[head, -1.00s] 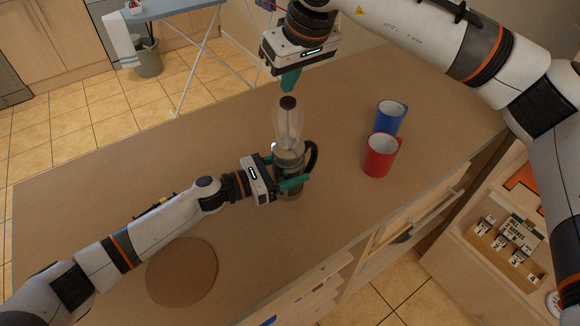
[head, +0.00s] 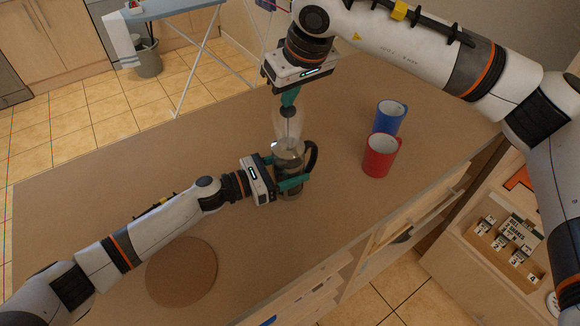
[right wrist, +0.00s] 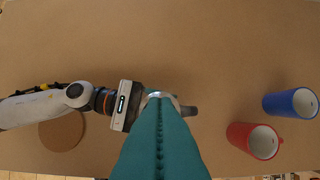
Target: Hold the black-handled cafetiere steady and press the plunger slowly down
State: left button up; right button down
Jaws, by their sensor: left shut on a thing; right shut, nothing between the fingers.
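The cafetiere (head: 290,155) stands upright on the worktop, with its black handle (head: 311,157) on the right side. My left gripper (head: 293,183) is shut on the cafetiere's body from the left. The plunger knob (head: 288,112) stands above the cafetiere on its rod. My right gripper (head: 289,99) is shut and empty, pointing down, its fingertips at the top of the knob; whether they touch is hard to tell. In the right wrist view the teal fingers (right wrist: 159,120) cover most of the cafetiere.
A red mug (head: 380,156) and a blue mug (head: 389,117) stand to the right of the cafetiere. A round brown mat (head: 182,272) lies at the front left, below my left arm. The worktop (head: 120,180) is otherwise clear at the left.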

aim_at(290, 109)
jog(key=shift+f, duration=3.15)
jog(key=shift+r, duration=3.55)
